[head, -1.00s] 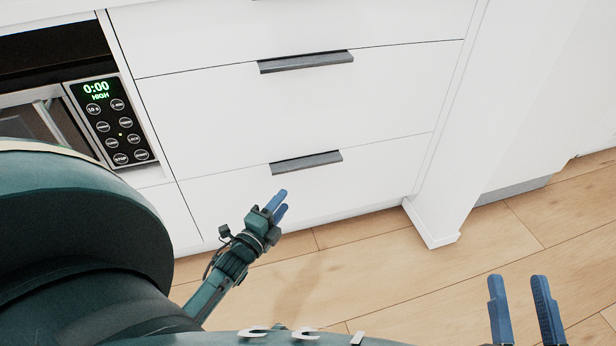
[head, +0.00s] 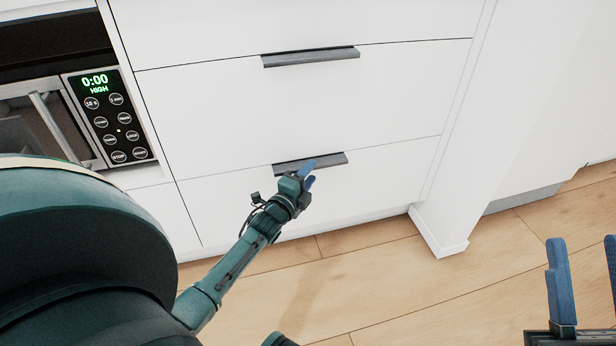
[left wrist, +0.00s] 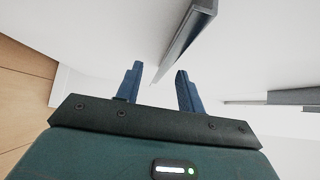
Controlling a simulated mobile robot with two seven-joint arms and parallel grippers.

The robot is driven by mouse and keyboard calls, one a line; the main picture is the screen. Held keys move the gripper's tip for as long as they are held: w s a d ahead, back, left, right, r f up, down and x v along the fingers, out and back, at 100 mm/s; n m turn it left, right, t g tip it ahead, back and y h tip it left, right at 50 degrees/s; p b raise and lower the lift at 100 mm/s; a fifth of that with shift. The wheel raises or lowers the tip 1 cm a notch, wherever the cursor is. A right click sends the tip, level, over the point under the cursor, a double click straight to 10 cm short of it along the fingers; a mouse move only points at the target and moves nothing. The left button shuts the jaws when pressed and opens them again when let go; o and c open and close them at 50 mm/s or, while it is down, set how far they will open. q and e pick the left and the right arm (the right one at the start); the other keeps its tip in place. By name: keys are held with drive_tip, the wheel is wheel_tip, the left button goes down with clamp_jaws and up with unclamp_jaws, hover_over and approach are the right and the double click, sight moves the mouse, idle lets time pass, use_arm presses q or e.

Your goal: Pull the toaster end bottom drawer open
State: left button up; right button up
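The bottom drawer (head: 370,176) is a white front with a dark grey bar handle (head: 331,158) along its top edge, and it looks shut. My left gripper (head: 310,172) is at this handle, in front of it in the head view. In the left wrist view, my left gripper (left wrist: 157,84) has its two blue fingers apart with nothing between them. The handle (left wrist: 190,35) shows just beyond the fingertips, nearer the right finger. Whether a finger touches it I cannot tell. My right gripper (head: 582,280) is open and empty at the lower right, over the floor.
Another drawer (head: 300,115) with a similar handle (head: 310,57) is above. A microwave (head: 110,120) sits in a niche at the left. A white panel end (head: 440,230) stands right of the drawers. The wooden floor (head: 400,290) in front is clear.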

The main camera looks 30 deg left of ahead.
use_arm(q)
drive_tip(key=shift+c, duration=0.4)
clamp_jaws()
drive_tip(key=shift+s, duration=0.1)
